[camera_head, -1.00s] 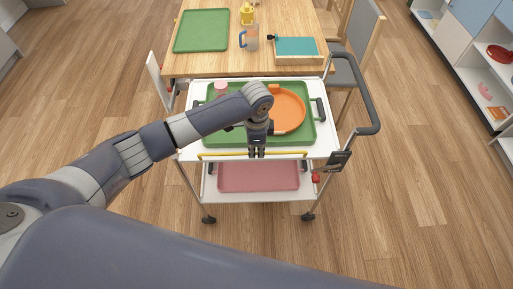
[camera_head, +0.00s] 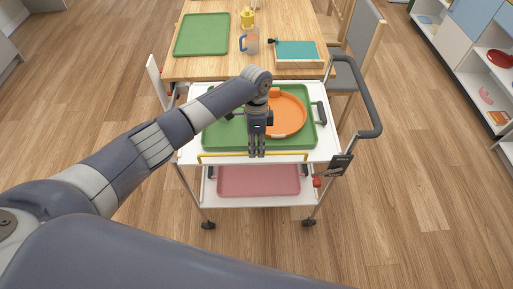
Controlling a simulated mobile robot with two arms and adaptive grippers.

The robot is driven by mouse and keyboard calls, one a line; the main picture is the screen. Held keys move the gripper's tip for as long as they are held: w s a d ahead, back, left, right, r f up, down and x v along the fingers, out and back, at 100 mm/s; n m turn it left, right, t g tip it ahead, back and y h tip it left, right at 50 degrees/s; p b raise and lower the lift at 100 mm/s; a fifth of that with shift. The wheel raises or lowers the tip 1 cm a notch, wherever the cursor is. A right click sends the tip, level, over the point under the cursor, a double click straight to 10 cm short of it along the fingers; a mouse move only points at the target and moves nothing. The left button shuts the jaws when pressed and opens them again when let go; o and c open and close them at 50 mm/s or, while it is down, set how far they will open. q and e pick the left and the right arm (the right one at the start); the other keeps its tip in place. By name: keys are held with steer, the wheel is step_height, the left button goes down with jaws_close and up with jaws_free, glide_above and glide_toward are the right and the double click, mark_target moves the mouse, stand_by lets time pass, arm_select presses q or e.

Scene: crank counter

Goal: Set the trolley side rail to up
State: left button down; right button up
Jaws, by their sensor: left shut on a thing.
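The trolley (camera_head: 326,148) stands against the near end of the wooden table. Its yellow side rail (camera_head: 285,155) runs along the near edge of the white top deck. My left gripper (camera_head: 257,154) points down at the middle of this rail and is shut on it. The fingers hide the rail's middle part. A small red knob (camera_head: 317,182) sits at the trolley's near right corner, below a dark label plate. My right gripper is not in view.
On the trolley top lie a green tray (camera_head: 230,142) and an orange pan (camera_head: 291,113). A pink tray (camera_head: 258,181) lies on the lower shelf. The table (camera_head: 215,66) holds another green tray (camera_head: 203,34), a mug and a teal-topped box.

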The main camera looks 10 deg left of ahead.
arm_select(q)
steer(key=c, duration=1.7)
jaws_free()
steer(key=v, duration=1.2)
